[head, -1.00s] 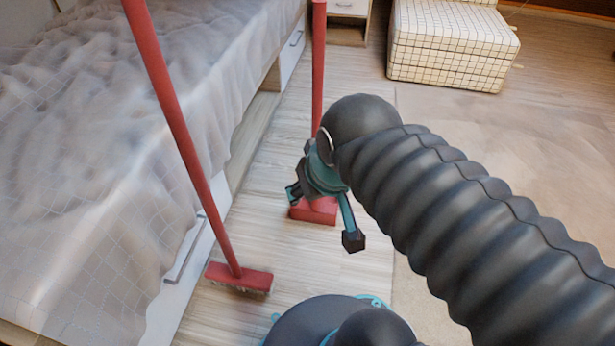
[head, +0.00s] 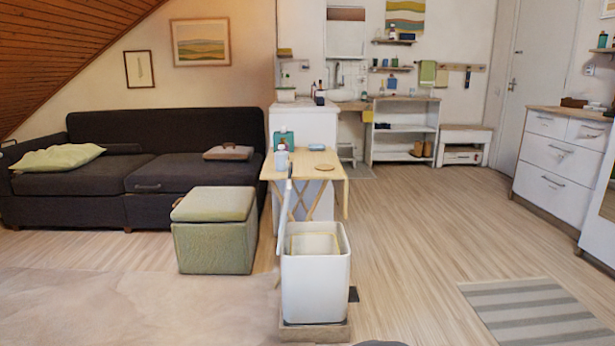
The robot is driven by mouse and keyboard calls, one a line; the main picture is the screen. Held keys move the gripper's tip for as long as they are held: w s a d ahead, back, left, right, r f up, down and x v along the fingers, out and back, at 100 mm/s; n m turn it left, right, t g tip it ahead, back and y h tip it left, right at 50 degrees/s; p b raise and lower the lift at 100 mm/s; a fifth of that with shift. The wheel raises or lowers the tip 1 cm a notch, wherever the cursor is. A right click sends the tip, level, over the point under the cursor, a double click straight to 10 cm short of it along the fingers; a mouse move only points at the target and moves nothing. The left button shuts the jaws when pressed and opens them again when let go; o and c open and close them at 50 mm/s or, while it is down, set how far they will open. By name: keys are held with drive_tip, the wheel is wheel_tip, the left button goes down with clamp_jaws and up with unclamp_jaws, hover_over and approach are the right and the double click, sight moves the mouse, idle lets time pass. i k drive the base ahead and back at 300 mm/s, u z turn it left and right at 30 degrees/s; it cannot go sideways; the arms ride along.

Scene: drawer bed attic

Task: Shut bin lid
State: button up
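A white bin (head: 316,290) stands in the lower middle of the head view, on a low light-brown base. Its top is open, and a yellowish edge shows inside. Its lid (head: 285,218) is raised, standing nearly upright at the bin's left side and seen almost edge-on. My gripper is not in view, so its state and its place relative to the lid are hidden.
A small folding wooden table (head: 305,163) with bottles stands behind the bin. A green storage ottoman (head: 214,232) is left of it, before a dark sofa (head: 60,185). Open floor lies to the right, with a striped rug (head: 535,315). A pale rug covers the left foreground.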

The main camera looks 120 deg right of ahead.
sight(287, 191)
drive_tip(key=z, duration=4.45)
drive_tip(key=i, duration=0.75)
drive_tip(key=z, duration=0.45)
